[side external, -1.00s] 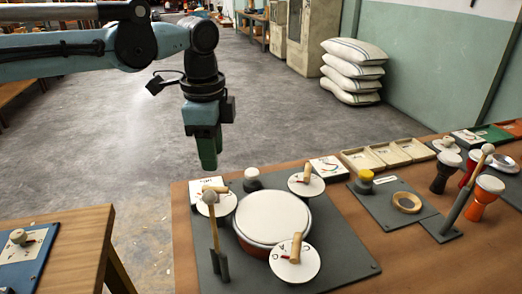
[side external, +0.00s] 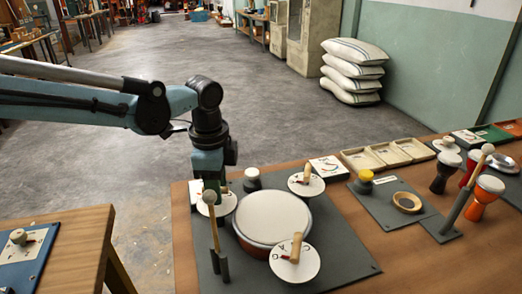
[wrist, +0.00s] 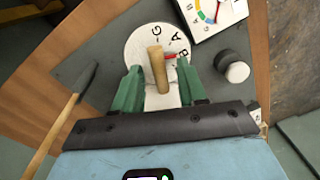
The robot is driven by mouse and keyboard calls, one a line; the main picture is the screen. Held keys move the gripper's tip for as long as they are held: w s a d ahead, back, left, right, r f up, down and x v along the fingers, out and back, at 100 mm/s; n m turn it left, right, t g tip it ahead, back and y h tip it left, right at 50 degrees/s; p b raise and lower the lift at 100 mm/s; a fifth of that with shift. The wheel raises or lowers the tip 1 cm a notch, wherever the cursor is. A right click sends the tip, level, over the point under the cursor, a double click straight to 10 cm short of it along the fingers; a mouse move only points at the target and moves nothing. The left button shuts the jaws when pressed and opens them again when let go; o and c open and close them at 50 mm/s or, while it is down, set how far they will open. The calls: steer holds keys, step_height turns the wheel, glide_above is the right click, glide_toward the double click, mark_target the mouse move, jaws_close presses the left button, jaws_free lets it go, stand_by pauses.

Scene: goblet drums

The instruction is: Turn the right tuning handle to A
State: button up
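A white dial (wrist: 138,42) lettered G, A and B carries a wooden handle (wrist: 157,69); its red pointer (wrist: 170,57) points toward B. In the side view this dial (side external: 228,203) is left of the drum (side external: 272,217), partly hidden by my gripper (side external: 211,186). In the wrist view my gripper (wrist: 159,68) is open, with its green fingers on either side of the handle. Gaps show between fingers and handle. Two more dials stand at the back right (side external: 299,187) and front right (side external: 303,264) of the drum, each with a wooden handle.
A mallet (side external: 213,228) stands upright close in front of the gripper. Small drums (side external: 480,205) and a wooden ring (side external: 407,201) are farther right.

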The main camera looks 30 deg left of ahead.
jaws_close()
steer(key=shift+n, duration=0.3)
steer(key=n, duration=0.3)
steer(key=shift+w+n, duration=0.15)
steer(key=shift+n, duration=1.85)
jaws_free()
